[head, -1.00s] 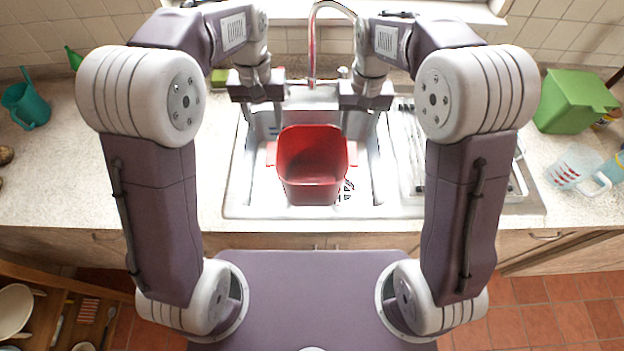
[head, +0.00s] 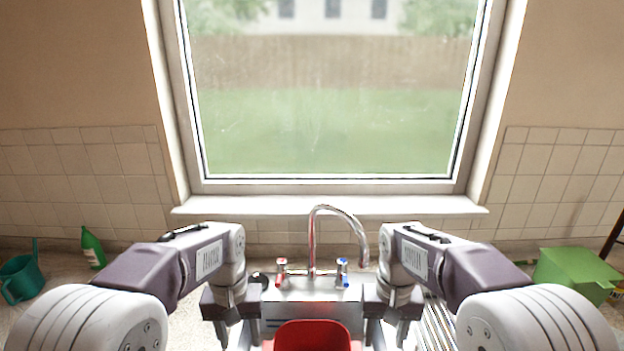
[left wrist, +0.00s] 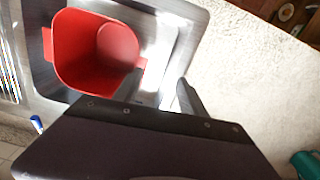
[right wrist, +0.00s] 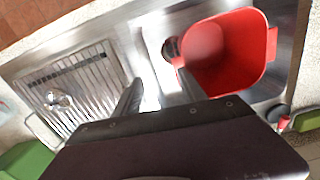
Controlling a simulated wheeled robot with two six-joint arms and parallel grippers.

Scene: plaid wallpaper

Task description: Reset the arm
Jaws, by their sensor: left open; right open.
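My left gripper (head: 238,335) is at the left side of the sink, open and empty. It also shows in the left wrist view (left wrist: 160,97), with its fingers apart beside a red tub. My right gripper (head: 387,333) is at the right side of the sink, open and empty. In the right wrist view (right wrist: 157,90) its fingers are apart, over the sink area between the tub and the dish rack. Both arms are bent, roughly mirrored, with the grippers pointing down. Neither gripper holds the tub.
The red tub (head: 312,338) sits in the sink, with the tap (head: 312,240) behind it. A dish rack (right wrist: 75,90) is at the right. A green bin (head: 575,268), green bottle (head: 92,247) and teal watering can (head: 20,278) stand on the counter. A window sill (head: 330,205) is behind.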

